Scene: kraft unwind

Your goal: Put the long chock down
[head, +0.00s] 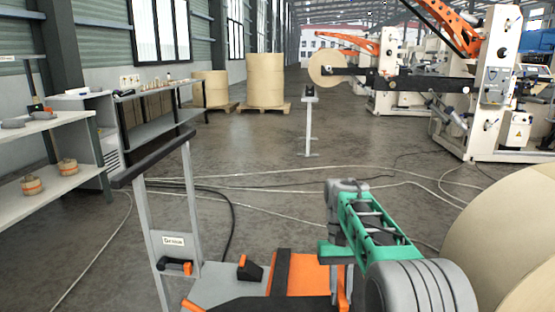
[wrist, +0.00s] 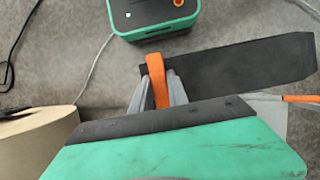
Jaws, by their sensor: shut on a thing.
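The long chock (wrist: 235,68) is a long black block with an orange handle (wrist: 156,75). In the wrist view it reaches from the middle to the right and hangs above the grey floor. My gripper (wrist: 160,92) is shut on the orange handle, with a grey finger on each side of it. In the head view my green and grey arm reaches forward at lower right. I cannot make out the gripper or the long chock there.
A grey cart (head: 220,283) with an upright handle stands ahead, a small black wedge (head: 250,269) on it. Shelves (head: 50,185) line the left. Cables (head: 290,178) cross the open floor.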

